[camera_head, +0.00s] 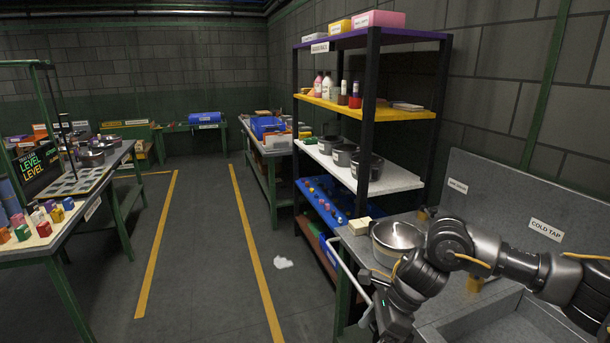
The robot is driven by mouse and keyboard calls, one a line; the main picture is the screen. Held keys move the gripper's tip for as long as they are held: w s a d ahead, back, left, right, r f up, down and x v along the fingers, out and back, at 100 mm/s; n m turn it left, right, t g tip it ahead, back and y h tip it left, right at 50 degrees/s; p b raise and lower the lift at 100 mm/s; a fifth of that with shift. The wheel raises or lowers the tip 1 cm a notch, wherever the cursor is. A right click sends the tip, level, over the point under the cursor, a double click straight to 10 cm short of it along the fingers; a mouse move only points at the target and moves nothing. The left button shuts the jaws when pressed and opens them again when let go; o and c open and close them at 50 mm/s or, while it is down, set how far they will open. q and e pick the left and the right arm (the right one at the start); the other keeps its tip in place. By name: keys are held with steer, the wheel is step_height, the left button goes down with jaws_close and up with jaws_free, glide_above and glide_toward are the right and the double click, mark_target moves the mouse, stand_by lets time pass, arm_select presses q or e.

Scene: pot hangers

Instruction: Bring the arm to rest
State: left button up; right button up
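My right arm (491,255) comes in from the right edge, over the sink counter. It bends at a dark joint beside the metal pot, and its lower part points down toward the bottom edge. The end of this arm (392,318) is dark with a small green light. Its fingertips cannot be made out, so I cannot tell whether the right gripper is open or shut. My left arm and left gripper are not in view.
A metal pot (397,236) stands on the counter (352,244), partly behind my arm. A sink basin (510,327) lies below the arm. A shelf rack (398,178) with pots stands behind. A white scrap (283,262) lies on the floor. The aisle (205,235) is otherwise clear.

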steer(key=w+a+f+m+t+y, duration=0.5)
steer(key=a+f+m, duration=0.5)
steer(key=f+m, duration=0.5)
steer(key=s+d+f+m+t+h, duration=0.15)
steer(key=d+f+m, duration=0.25)
steer(key=f+m, duration=0.55)
steer(key=s+d+f+m+t+h, duration=0.1)
steer(key=s+d+f+m, duration=0.25)
steer(key=f+m, duration=0.65)
steer(key=s+d+f+m+g+h, duration=0.15)
steer(key=s+d+f+m, duration=0.25)
steer(key=s+f, duration=0.45)
steer(key=s+d+f+m+h, duration=0.3)
steer(key=s+d+f+m, duration=0.15)
steer(key=s+f, duration=0.4)
steer(key=s+d+f+m+g+h, duration=0.1)
steer(key=s+d+f+m, duration=0.1)
steer(key=s, duration=0.7)
steer(key=s+d+f+m+g+h, duration=0.1)
steer(key=s+d+f+m+g, duration=0.1)
steer(key=s, duration=0.8)
steer(key=s+d+f+m+g+h, duration=0.1)
steer(key=s+d+f+m, duration=0.2)
steer(key=s, duration=0.6)
steer(key=shift+s+d+g, duration=0.3)
steer(key=shift+s, duration=0.1)
